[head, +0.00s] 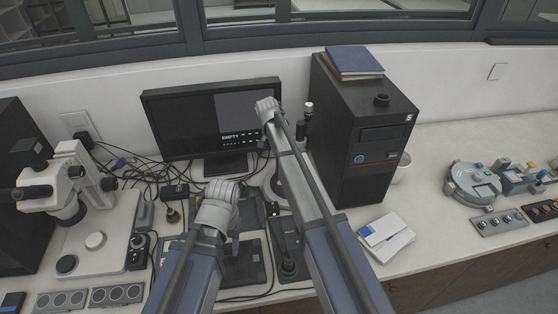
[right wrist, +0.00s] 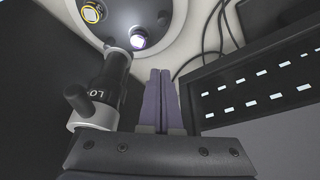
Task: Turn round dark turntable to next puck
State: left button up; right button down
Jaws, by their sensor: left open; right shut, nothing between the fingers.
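The round dark turntable (right wrist: 112,22) shows at the top of the right wrist view, partly cut off, on a pale round base. It carries a yellow-ringed puck (right wrist: 92,12) and a bright, pale-lit puck (right wrist: 138,39). My right gripper (right wrist: 160,73) is shut and empty, its fingertips just short of the turntable's rim; I cannot tell whether they touch. In the head view my right arm hides most of the turntable area in front of the monitor. My left gripper (head: 235,244) is low over the bench, well left of the right arm, mostly hidden by its own wrist.
A dark post with a side knob (right wrist: 78,98) stands left of my right fingers. The monitor (head: 215,120) is close behind. A black computer tower (head: 350,130) stands right, a microscope (head: 65,185) left. Cables lie near the monitor.

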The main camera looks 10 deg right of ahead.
aim_at(231, 269)
pick_arm(q)
jog(key=shift+s+f, duration=0.1)
notch_tip(231, 269, down, 10)
jog(key=b, duration=1)
pick_arm(e)
jog(key=x, duration=1)
jog(key=shift+f, duration=0.25)
pick_arm(q)
jog(key=shift+r, duration=0.45)
pick_arm(e)
jog(key=s+a, duration=0.2)
jog(key=shift+s+a+r, duration=0.2)
jog(key=shift+s+r, duration=0.15)
jog(key=shift+s, duration=0.05)
jog(key=shift+s+a, duration=0.15)
